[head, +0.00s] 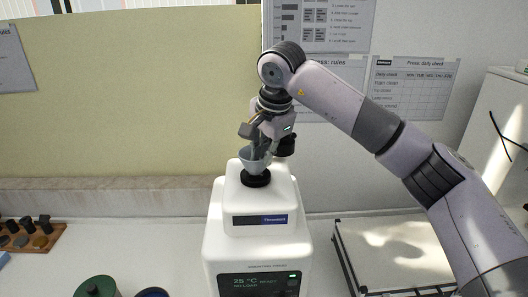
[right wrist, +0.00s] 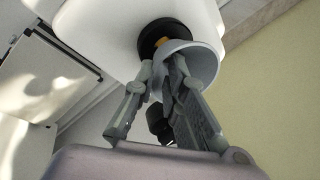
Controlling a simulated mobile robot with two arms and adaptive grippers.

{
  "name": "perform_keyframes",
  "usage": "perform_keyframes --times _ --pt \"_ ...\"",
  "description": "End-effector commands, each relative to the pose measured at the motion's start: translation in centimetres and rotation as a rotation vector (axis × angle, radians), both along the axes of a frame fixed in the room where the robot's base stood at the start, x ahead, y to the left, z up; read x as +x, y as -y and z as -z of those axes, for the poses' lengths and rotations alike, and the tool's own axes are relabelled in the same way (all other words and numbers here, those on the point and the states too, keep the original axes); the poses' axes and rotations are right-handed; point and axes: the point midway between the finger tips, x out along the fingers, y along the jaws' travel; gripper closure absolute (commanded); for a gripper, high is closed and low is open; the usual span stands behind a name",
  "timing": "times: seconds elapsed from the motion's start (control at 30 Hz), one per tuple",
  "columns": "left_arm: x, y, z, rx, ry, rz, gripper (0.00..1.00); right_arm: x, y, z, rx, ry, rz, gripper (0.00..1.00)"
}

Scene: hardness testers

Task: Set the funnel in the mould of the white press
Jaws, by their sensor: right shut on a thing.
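The white press (head: 262,207) stands in the middle of the head view, with a round black mould (head: 256,180) on its top. The pale grey funnel (head: 252,162) is directly above the mould, its lower end at or just over the opening. My right gripper (head: 258,149) is shut on the funnel's wall from above. In the right wrist view, the funnel (right wrist: 200,62) is beside the fingers and overlaps the black mould (right wrist: 163,34), where an orange-yellow part shows. I cannot tell whether the funnel's spout is inside the mould. My left gripper is out of view.
A wooden rack (head: 40,238) with several dark pieces is at the left. A green round object (head: 96,287) and a dark blue one (head: 152,293) are at the front edge. A framed flat tray (head: 390,245) lies right of the press, below my right arm. A wall is behind.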

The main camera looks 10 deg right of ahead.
Motion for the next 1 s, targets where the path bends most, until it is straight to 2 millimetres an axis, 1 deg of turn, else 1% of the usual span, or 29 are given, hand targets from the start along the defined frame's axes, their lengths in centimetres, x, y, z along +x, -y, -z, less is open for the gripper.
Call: perform_keyframes --times 0.03,0.1,0.17,0.27,0.57,1.0 --pt "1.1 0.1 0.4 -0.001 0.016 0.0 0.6 0.0 0.0 0.5 0.0 0.001 0.0 1.0" --pt "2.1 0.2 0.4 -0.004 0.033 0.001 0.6 0.0 0.0 0.7 0.0 0.001 0.0 1.0" --pt "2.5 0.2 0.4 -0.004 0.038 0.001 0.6 0.0 0.0 0.7 0.0 0.001 0.0 1.0" --pt "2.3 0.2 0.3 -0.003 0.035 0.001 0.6 0.0 0.0 0.6 0.0 0.001 0.0 1.0" --pt "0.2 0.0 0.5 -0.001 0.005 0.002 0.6 0.0 0.0 0.7 0.0 0.001 0.0 1.0" --pt "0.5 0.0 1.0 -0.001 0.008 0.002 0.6 0.0 -0.1 1.6 0.0 0.0 0.001 1.0"
